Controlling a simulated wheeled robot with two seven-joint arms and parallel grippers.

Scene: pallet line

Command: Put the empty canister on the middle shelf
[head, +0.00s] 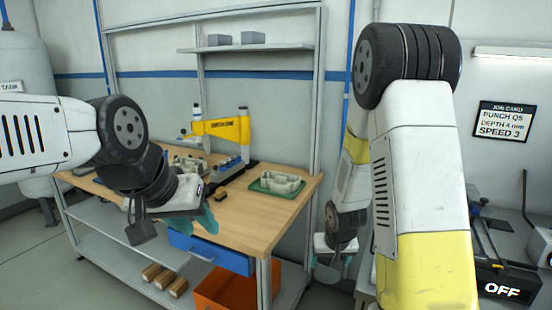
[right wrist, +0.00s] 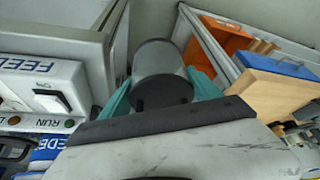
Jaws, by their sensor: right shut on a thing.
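In the right wrist view, a grey cylindrical canister (right wrist: 160,60) with a dark end sits between the teal fingers of my right gripper (right wrist: 158,92), which is shut on it. A high shelf (head: 285,47) holds two grey bins.
The wooden workbench (head: 262,222) carries a yellow press (head: 225,128), a green tray (head: 275,186) and a blue drawer (head: 212,255). An orange bin (head: 225,291) stands below. In the right wrist view, a pale feeder cabinet (right wrist: 50,50) is close on the left, and bench legs are on the right.

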